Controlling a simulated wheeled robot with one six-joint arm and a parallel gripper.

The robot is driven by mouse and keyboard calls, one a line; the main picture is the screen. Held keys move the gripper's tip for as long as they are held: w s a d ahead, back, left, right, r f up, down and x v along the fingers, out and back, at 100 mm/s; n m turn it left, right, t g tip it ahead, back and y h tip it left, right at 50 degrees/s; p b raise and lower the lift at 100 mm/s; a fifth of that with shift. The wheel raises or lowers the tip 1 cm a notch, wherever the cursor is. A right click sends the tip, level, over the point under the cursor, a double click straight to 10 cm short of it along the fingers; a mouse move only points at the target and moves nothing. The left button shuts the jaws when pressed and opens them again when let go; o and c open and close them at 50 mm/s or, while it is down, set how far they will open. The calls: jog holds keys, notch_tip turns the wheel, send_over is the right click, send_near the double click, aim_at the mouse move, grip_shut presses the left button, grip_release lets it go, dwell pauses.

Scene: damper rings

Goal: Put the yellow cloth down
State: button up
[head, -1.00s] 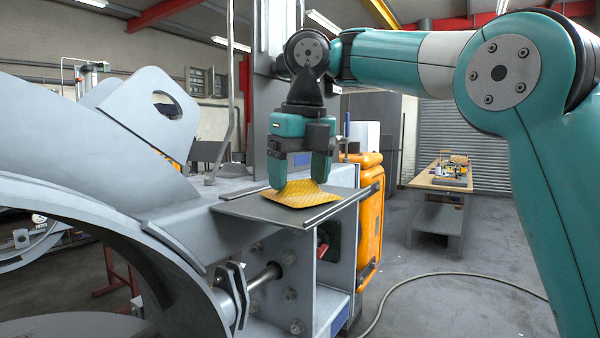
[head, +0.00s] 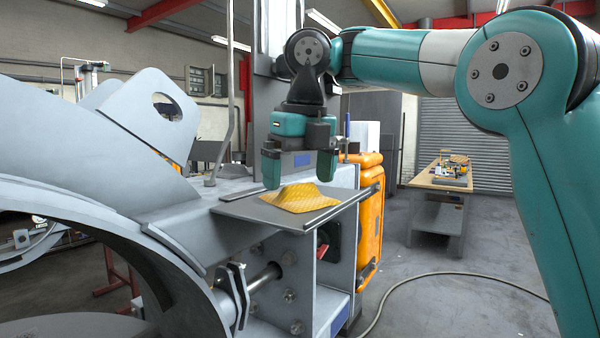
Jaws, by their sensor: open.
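The yellow cloth (head: 300,200) lies on a flat grey plate (head: 258,213) with raised rails along its edges. The cloth is spread with a small raised fold at its back left. My gripper (head: 298,183) is directly above it, pointing down. Its two teal fingers are wide apart, one over each side of the fold. Nothing is held between the fingers. I cannot tell whether a fingertip still touches the cloth.
A large grey curved metal frame (head: 130,225) fills the left. An orange container (head: 370,225) stands just right of the plate. A workbench (head: 440,180) with tools stands at the back right. A cable (head: 430,276) lies on the otherwise clear floor.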

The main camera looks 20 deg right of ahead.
notch_tip(320, 180, up, 16)
jog(key=s+p, duration=0.2)
jog(key=p, duration=1.3)
jog(key=shift+d+r, duration=0.2)
jog(key=shift+d, duration=0.05)
jog(key=shift+c, duration=0.5)
grip_shut()
jog(key=s+b, duration=0.2)
jog(key=s, duration=1)
dwell(0.5)
jog(key=shift+a, duration=0.1)
dwell(0.4)
